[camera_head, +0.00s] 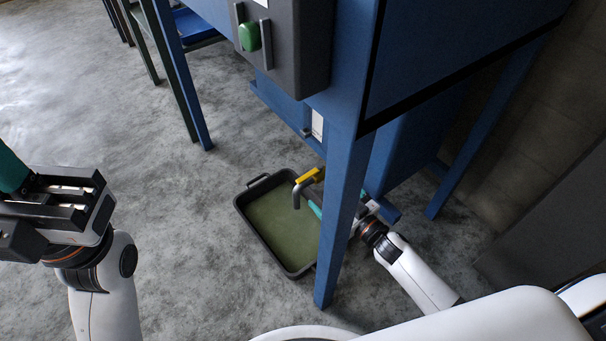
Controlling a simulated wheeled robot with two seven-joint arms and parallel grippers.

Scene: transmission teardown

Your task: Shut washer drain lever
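The drain lever (310,176) is yellow and sits on top of a grey bent drain pipe (297,194) low on the blue washer (345,130). The pipe's mouth points down over the drain tray. My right gripper (315,209) is just below and right of the lever. One teal fingertip shows beside the pipe, and a blue leg hides much of the gripper. I cannot tell whether it touches the lever or how wide it is open. My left gripper (14,172) is far off at the left edge, with its teal fingers partly cut off by the frame.
A black tray (290,268) with greenish liquid lies on the grey floor under the pipe. A blue leg (344,215) stands between the tray and my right forearm. A grey box with a green button (249,37) hangs above. Floor at left is clear.

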